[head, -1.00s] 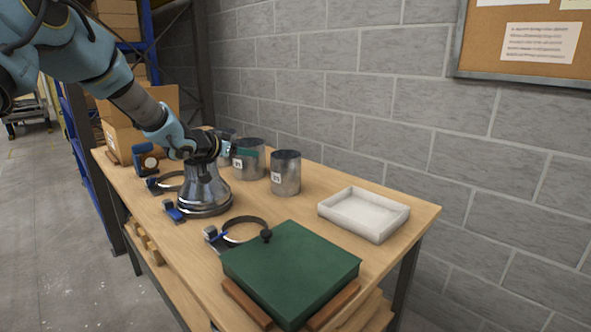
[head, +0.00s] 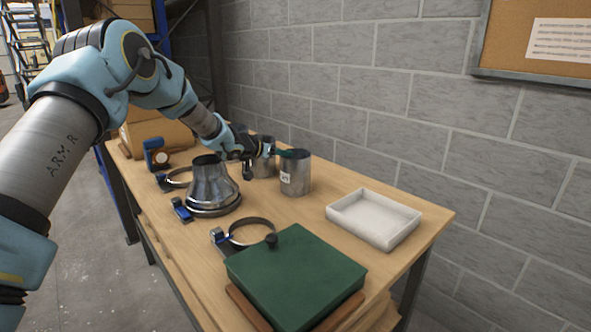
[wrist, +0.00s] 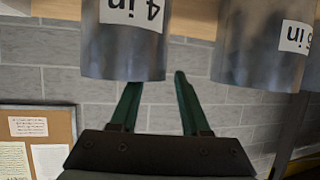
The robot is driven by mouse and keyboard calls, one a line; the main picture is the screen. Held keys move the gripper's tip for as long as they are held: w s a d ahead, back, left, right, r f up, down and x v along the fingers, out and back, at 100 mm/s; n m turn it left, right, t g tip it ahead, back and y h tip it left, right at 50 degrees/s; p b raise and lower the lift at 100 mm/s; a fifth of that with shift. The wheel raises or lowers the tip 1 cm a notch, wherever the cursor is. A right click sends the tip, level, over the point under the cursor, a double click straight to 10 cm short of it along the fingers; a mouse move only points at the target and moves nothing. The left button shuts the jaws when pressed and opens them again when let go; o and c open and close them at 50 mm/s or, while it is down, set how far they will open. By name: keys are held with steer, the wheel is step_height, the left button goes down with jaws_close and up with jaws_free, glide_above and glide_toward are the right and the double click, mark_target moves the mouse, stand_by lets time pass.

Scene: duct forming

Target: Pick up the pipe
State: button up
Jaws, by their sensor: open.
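Metal pipes stand upright at the back of the table. The nearest pipe (head: 295,178) bears a white label; a second pipe (head: 263,167) stands behind it, partly hidden by my gripper (head: 281,153). In the wrist view, which is upside down, the pipe labelled "4 in" (wrist: 122,58) and another labelled pipe (wrist: 254,62) show at the top. My gripper (wrist: 157,80) is open, with two green fingers pointing toward them. One finger overlaps the edge of the "4 in" pipe in the picture; contact cannot be told.
A flared metal cone (head: 211,187) stands left of the pipes. Ring clamps (head: 250,231) lie in front. A white tray (head: 374,218) is at the right, and a green box (head: 296,276) at the near edge. A grey block wall (head: 400,90) rises behind.

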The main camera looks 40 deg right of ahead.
steer(key=shift+x, duration=0.9)
jaws_close()
stand_by(0.8)
